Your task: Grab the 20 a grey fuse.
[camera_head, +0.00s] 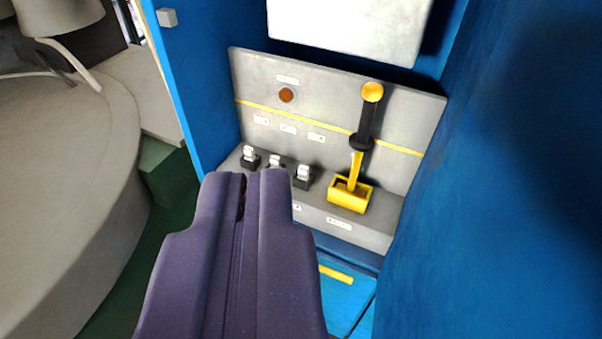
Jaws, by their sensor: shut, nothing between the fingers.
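Several small fuses in black holders sit in a row on the grey ledge of a panel inside a blue cabinet. I see a left fuse (249,153), a middle fuse (275,161) and a right fuse (303,173), all with pale grey-white tops. Their labels are too small to read, so I cannot tell which is the 20 A one. My gripper (246,175), dark purple, is shut and empty. Its tips show just below the fuses in the picture, and the fingers hide part of the ledge's front.
A yellow-based lever (352,192) with a black handle and yellow knob stands right of the fuses. An orange-brown round light (286,95) is on the grey back panel (330,85). Blue cabinet walls (500,190) stand close on both sides. A round beige surface (60,170) is outside at left.

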